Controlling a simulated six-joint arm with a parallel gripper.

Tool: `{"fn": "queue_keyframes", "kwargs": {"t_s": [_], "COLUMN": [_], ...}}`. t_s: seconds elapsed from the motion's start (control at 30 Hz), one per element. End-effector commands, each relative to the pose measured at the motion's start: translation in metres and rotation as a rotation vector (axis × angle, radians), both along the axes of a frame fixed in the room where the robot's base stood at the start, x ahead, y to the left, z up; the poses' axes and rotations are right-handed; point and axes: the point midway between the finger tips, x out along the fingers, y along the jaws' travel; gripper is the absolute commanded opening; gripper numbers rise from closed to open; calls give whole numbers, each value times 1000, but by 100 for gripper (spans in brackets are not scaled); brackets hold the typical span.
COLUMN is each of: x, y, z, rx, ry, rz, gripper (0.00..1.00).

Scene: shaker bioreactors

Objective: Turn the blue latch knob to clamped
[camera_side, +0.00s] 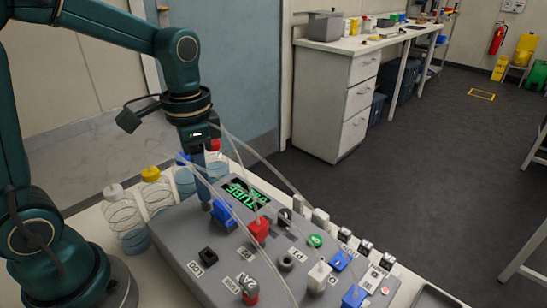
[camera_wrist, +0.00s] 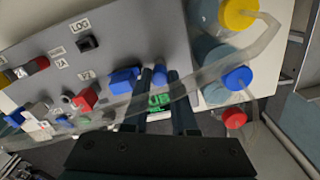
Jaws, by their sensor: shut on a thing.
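My gripper (camera_side: 205,204) reaches down to the upper left part of the grey console (camera_side: 185,225). The knob is mostly hidden by the fingers in the side view. A larger blue block (camera_side: 223,213) sits on the console right beside the fingers; it also shows in the wrist view (camera_wrist: 124,80). I cannot read the knob's clamped or unclamped mark.
A green-lit display (camera_side: 243,192) lies beside the gripper. A red block (camera_side: 259,229), a black switch (camera_side: 208,256) and several other controls crowd the console. Clear tubing (camera_wrist: 205,85) crosses close to the fingers. Bottles with yellow (camera_side: 151,174) and white caps (camera_side: 113,191) stand along the console's far left edge.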

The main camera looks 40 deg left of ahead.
Motion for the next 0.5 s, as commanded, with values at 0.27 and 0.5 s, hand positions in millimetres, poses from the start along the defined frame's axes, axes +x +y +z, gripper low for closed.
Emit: {"fn": "queue_keyframes", "kwargs": {"t_s": [0.27,0.5], "x": [0,0], "y": [0,0], "z": [0,0], "rx": [0,0], "ry": [2,2], "rz": [-96,-120], "gripper": [0,0]}}
